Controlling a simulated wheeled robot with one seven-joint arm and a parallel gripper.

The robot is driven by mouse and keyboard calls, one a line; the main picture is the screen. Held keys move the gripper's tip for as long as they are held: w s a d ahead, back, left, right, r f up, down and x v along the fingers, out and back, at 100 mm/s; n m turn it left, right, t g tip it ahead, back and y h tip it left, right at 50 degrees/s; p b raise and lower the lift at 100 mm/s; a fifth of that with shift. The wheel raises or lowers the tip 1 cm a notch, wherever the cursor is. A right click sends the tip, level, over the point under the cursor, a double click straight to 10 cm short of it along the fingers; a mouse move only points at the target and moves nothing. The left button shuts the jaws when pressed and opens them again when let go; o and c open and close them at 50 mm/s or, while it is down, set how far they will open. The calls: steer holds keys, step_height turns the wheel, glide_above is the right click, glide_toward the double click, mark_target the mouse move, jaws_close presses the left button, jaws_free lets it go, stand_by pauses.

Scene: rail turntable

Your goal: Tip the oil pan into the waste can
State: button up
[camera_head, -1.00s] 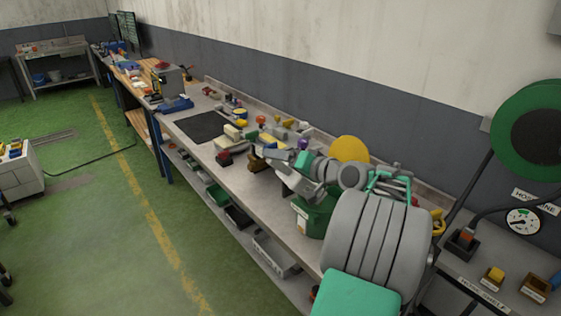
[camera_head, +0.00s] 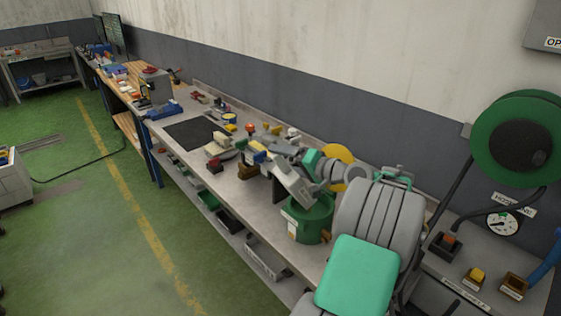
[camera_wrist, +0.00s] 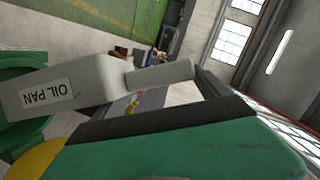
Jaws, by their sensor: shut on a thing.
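The grey oil pan (camera_head: 292,182) is tilted steeply, its lower end at the mouth of the green waste can (camera_head: 309,222). The can stands upright on the bench, near its front edge. In the wrist view the pan (camera_wrist: 75,85) shows its "OIL PAN" label upside down, and the green can (camera_wrist: 22,138) lies just beyond and below it. My gripper (camera_head: 287,155) is above and behind the can, shut on the pan's handle, which shows in the wrist view (camera_wrist: 160,75). The pan's inside and any oil are hidden.
A dark mat (camera_head: 195,132) lies farther left. A hose reel (camera_head: 520,140) hangs at right. The green floor in front is clear.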

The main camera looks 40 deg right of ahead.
steer(key=shift+s+d+r+m+t+y, duration=0.15)
steer(key=shift+d+r+m, duration=0.25)
steer(key=shift+d, duration=0.25)
steer(key=shift+s+d+r+m+t+y, duration=0.1)
steer(key=shift+d+r+m, duration=0.25)
steer(key=shift+d, duration=0.35)
steer(key=shift+s+d+r+m+t+y, duration=0.15)
steer(key=shift+d+r+m, duration=0.1)
steer(key=shift+d+r, duration=0.3)
steer(key=shift+w+d+f, duration=0.1)
steer(key=shift+f, duration=0.05)
